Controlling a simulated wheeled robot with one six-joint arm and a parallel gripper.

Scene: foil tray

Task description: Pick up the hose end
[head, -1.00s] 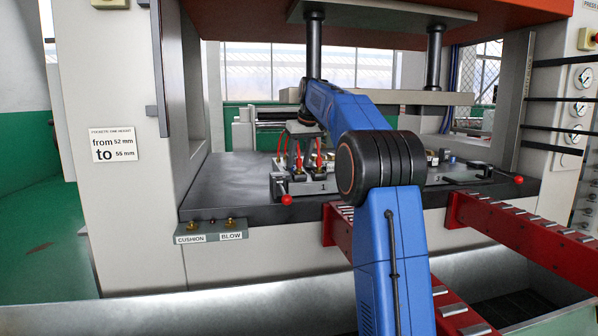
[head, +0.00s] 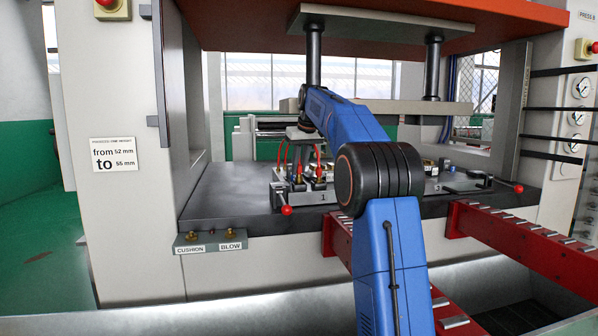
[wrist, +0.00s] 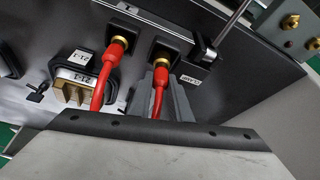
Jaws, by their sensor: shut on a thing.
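Two red hose ends show in the wrist view, each by a brass fitting on a black block: the left hose end (wrist: 115,54) and the right hose end (wrist: 161,76). My gripper (wrist: 160,84) has its grey fingers around the right hose end and is shut on it. The hose end lines up with its brass fitting (wrist: 164,54); I cannot tell whether it is fully seated. In the head view my gripper (head: 300,150) is above the left die block (head: 306,193), with red hoses looping beside it; the fingertips are too small to read there.
A brass multi-pin connector (wrist: 75,88) is left of the hoses in the wrist view. In the head view, a red-knobbed lever (head: 286,210) stands at the block's front and red roller rails (head: 510,228) reach outward. The press bed's left side (head: 225,190) is clear.

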